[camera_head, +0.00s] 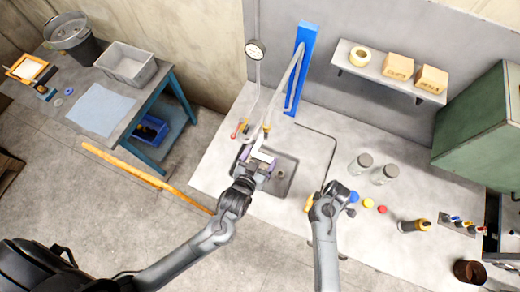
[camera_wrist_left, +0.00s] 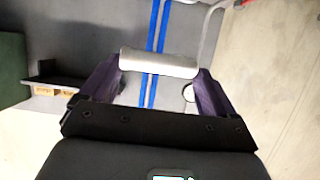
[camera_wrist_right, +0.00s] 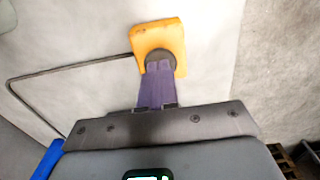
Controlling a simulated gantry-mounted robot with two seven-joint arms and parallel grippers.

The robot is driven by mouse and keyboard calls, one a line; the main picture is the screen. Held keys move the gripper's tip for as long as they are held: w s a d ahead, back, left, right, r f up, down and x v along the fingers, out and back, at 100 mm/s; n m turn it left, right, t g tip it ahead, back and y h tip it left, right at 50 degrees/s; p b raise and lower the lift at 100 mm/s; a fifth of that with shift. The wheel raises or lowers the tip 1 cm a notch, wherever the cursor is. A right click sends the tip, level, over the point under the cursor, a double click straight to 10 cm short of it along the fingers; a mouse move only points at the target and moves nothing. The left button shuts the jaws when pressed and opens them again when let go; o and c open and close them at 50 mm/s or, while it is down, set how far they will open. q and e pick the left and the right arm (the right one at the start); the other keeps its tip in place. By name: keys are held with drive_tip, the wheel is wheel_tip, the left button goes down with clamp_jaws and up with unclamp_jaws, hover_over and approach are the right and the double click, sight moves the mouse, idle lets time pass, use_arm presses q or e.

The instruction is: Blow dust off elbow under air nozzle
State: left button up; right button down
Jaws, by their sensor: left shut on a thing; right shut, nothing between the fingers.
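My left gripper (camera_head: 257,162) is shut on a pale grey cylindrical piece, the elbow (camera_wrist_left: 158,64), which spans between its purple fingers in the left wrist view. In the head view the elbow (camera_head: 263,154) is small and partly hidden, just below the air nozzle (camera_head: 267,128) in the picture and over the basin (camera_head: 283,180). I cannot tell the gap between them or see dust. My right gripper (camera_wrist_right: 160,66) is shut and empty, its tips over a dark round button on an orange block (camera_wrist_right: 160,38). I cannot tell whether they press it.
A blue post (camera_head: 300,68) with a grey hose stands behind the basin, near a round gauge (camera_head: 256,49). Glass jars (camera_head: 360,165), coloured caps (camera_head: 368,203) and an orange-black tool (camera_head: 414,226) lie to the right. A shelf (camera_head: 390,72) holds boxes.

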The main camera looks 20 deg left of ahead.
drive_tip(key=shift+r, duration=2.85)
use_arm(q)
drive_tip(key=shift+p+v, duration=0.6)
drive_tip(key=shift+v, duration=0.25)
drive_tip(key=s+p, duration=0.3)
drive_tip(key=s, duration=0.5)
drive_tip(key=shift+s+f, duration=0.25)
use_arm(e)
drive_tip(key=shift+r, duration=2.3)
